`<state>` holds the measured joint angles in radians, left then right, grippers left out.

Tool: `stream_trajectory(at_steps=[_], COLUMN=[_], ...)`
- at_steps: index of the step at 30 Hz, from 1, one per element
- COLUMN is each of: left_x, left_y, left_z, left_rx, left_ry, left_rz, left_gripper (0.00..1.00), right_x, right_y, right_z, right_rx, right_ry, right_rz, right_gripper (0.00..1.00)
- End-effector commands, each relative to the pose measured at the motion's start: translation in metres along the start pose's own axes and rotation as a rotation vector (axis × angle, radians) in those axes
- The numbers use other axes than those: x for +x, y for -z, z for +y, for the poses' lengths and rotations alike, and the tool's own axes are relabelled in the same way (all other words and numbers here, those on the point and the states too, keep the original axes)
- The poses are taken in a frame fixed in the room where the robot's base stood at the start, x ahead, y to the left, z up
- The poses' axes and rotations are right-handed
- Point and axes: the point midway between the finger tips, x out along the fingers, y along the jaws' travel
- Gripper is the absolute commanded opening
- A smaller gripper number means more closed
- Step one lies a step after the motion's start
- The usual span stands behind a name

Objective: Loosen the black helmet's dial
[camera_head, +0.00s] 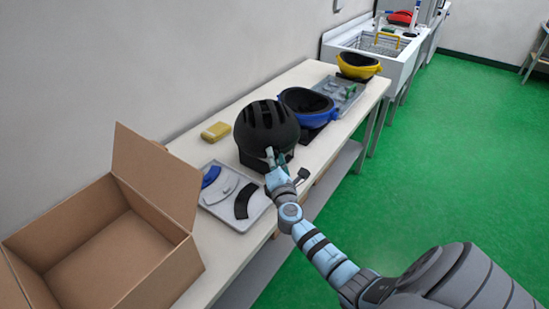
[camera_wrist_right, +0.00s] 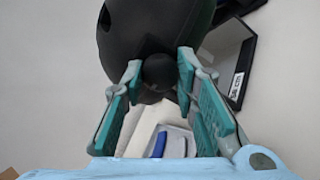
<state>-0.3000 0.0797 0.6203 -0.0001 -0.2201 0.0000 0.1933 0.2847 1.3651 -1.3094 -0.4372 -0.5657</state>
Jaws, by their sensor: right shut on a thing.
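The black helmet (camera_head: 266,122) sits dome-up on a dark stand (camera_head: 252,162) on the bench; it fills the top of the right wrist view (camera_wrist_right: 145,22). Its round dark dial (camera_wrist_right: 158,72) sticks out at the helmet's lower rim. My right gripper (camera_head: 272,160) reaches the helmet's near side. In the right wrist view, its teal-padded fingers (camera_wrist_right: 157,78) stand on either side of the dial, shut on it. The dial is hidden behind the gripper in the head view. My left gripper is not in view.
An open cardboard box (camera_head: 85,235) stands at the left. A grey tray (camera_head: 222,212) holds blue, white and black pads. A yellow block (camera_head: 215,131) lies behind. Upturned blue (camera_head: 298,108) and yellow (camera_head: 358,68) helmets, another tray (camera_head: 352,103) and a sink (camera_head: 402,55) are farther back.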

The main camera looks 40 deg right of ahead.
Motion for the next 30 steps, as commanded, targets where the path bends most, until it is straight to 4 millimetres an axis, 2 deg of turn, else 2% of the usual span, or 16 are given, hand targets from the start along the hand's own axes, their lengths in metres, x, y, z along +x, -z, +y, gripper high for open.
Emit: stream_trajectory(at_steps=[15,30], left_x=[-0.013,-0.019], left_y=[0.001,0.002], left_z=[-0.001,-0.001], left_rx=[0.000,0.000], left_ry=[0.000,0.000], left_rz=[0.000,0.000], left_gripper=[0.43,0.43], right_x=[0.000,0.000], right_y=[-0.001,-0.001], right_z=[0.001,0.001], right_rx=[-0.472,-0.724], right_ry=[-0.002,-0.002], right_rz=[-0.001,-0.001], right_gripper=[0.00,0.00])
